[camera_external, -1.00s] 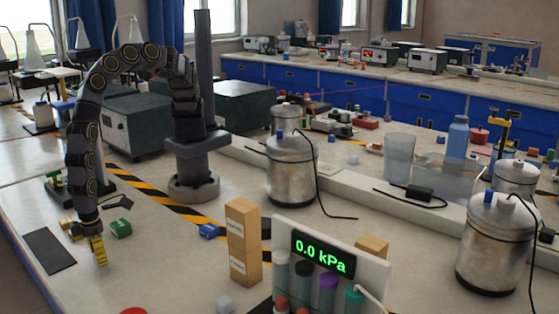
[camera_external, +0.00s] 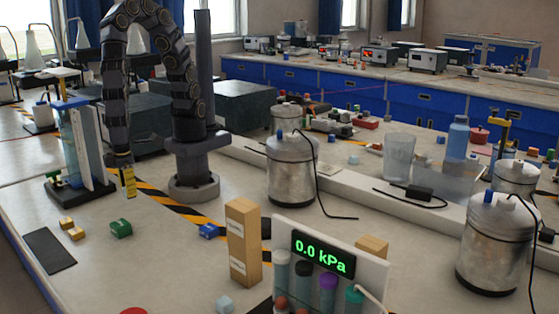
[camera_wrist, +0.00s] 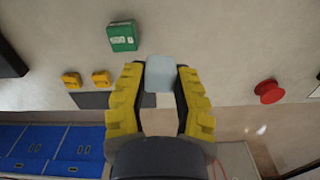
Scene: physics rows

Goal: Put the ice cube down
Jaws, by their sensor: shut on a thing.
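My gripper (camera_external: 128,194) hangs above the left part of the bench in the external view, pointing down. In the wrist view, its yellow-padded fingers (camera_wrist: 158,78) are shut on a pale, translucent ice cube (camera_wrist: 159,74) at the fingertips. The held cube is not distinguishable in the external view. Another pale cube (camera_external: 225,304) lies on the bench at the front, well away from my gripper.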

